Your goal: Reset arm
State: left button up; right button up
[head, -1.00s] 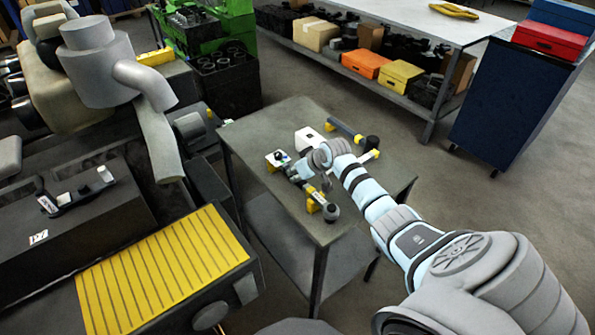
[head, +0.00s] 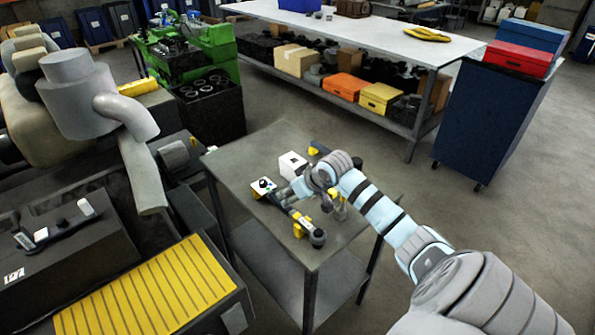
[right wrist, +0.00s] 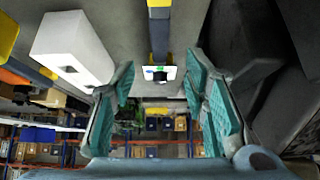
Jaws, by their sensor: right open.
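My right arm reaches in from the lower right over a small grey table (head: 262,150). My right gripper (head: 290,190) is open above the table, pointing left. A dark bar-like tool on yellow supports (head: 298,221) lies just in front of it. A small white plate with a black knob (head: 263,186) is at the tool's far end. In the right wrist view the open teal-padded fingers (right wrist: 160,98) stand on either side of the plate (right wrist: 160,73), with nothing seen clamped. My left gripper is out of view.
A white box (head: 292,164) stands close behind the gripper. A second yellow-ended tool (head: 314,151) is partly hidden by my wrist. A large engine with a yellow ribbed cover (head: 150,290) is at left. A long bench (head: 380,40) and blue cabinet (head: 490,115) stand behind. Floor at right is clear.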

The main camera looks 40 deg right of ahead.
jog(key=v, duration=0.4)
jog(key=shift+s+r, duration=0.15)
jog(key=shift+r, duration=0.05)
jog(key=s+a+f+n+g, duration=0.2)
jog(key=s+a+f, duration=0.7)
jog(key=a+f, duration=0.1)
jog(key=s+a+f+g, duration=0.15)
jog(key=s+a, duration=0.25)
jog(key=s, duration=0.5)
jog(key=s+a+f+g, duration=0.15)
jog(key=s+a, duration=0.25)
jog(key=s, duration=0.4)
notch_tip(320, 180, down, 17)
jog(key=d+m, duration=0.1)
jog(key=d, duration=0.1)
jog(key=s+f+g+b, duration=0.1)
jog(key=s+f, duration=1.2)
jog(key=f, duration=0.2)
jog(key=shift+s+d+h, duration=0.25)
jog(key=shift+s+h, duration=0.05)
jog(key=shift+s, duration=0.1)
